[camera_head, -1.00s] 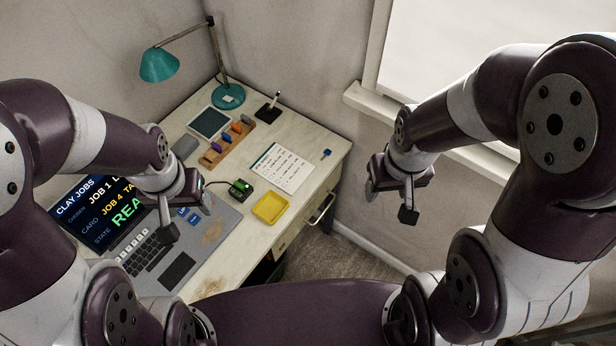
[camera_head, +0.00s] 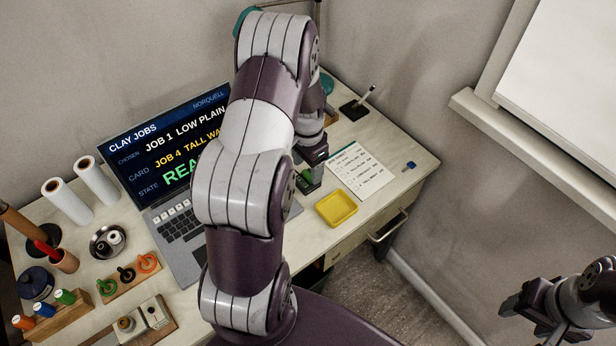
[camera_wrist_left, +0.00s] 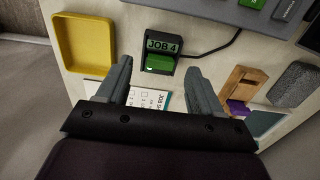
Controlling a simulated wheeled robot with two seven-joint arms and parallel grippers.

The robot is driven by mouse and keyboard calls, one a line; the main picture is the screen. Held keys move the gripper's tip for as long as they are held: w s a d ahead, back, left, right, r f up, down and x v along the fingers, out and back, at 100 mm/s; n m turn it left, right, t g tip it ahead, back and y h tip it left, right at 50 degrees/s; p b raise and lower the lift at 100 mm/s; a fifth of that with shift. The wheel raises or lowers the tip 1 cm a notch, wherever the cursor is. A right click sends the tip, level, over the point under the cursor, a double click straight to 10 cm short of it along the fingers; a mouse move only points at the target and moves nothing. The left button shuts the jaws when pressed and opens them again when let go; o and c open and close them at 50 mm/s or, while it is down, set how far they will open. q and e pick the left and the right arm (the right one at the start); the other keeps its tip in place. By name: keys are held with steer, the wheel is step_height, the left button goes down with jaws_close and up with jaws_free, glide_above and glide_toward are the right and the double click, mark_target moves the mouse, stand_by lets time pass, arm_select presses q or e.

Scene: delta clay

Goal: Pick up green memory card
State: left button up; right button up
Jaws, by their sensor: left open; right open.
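The green memory card (camera_wrist_left: 159,63) sits in a small black reader (camera_wrist_left: 147,78) with a "JOB 4" label, seen in the left wrist view. My left gripper (camera_wrist_left: 158,72) is open, its two fingers pointing toward the reader, one to each side of it in the picture. Nothing is between the fingertips that I can see held. In the head view my left gripper (camera_head: 312,168) is over the desk by the reader, and my arm hides much of that area. My right gripper (camera_head: 527,316) is open and empty, off the desk at the lower right.
A yellow tray (camera_head: 337,209) and a paper checklist (camera_head: 362,172) lie beside the reader. The laptop (camera_head: 160,150) stands left of my arm. A wooden holder (camera_wrist_left: 237,85) is right in the wrist view.

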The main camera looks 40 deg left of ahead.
mark_target(307, 179)
arm_select(q)
step_height(307, 179, down, 2)
steer(key=shift+f, duration=0.1)
steer(key=c, duration=1.1)
